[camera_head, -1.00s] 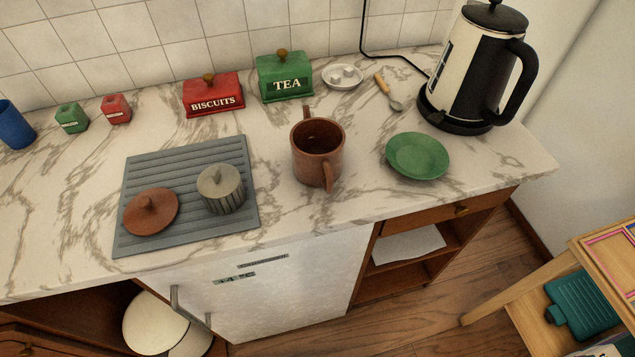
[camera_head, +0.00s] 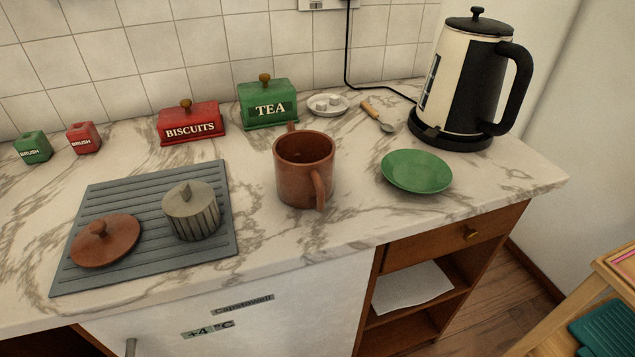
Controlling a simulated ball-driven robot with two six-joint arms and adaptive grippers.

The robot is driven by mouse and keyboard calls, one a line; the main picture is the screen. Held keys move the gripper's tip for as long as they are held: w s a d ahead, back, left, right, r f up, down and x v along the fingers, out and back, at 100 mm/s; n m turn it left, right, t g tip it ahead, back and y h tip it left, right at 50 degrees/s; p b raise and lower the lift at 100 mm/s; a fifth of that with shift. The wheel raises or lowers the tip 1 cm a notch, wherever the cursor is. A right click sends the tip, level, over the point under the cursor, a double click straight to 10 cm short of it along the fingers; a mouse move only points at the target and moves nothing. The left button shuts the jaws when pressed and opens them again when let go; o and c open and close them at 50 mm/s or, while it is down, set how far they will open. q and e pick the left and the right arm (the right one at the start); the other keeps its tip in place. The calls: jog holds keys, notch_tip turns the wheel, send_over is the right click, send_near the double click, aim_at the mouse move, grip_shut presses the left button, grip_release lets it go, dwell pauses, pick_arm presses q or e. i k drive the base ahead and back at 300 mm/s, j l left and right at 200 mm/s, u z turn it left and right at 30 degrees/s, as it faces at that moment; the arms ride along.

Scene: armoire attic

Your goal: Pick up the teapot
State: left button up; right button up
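A brown teapot (camera_head: 303,175) stands upright and without a lid on the marble counter, right of the grey ribbed mat. Its handle faces toward me and its spout points to the back. A brown lid with a knob (camera_head: 105,240) lies on the left of the mat. Neither of my grippers is in view.
On the counter (camera_head: 350,215) stand a ribbed grey pot (camera_head: 191,211) on the mat (camera_head: 150,262), a green saucer (camera_head: 416,172), a spoon (camera_head: 378,117), a sugar dish (camera_head: 328,105), a red biscuits tin (camera_head: 190,124), a green tea tin (camera_head: 267,105) and an electric kettle (camera_head: 468,85).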

aim_at(311, 185)
jog(key=k+j+z, duration=0.1)
jog(key=z, duration=0.25)
jog(key=k+z, duration=0.5)
jog(key=z, duration=0.2)
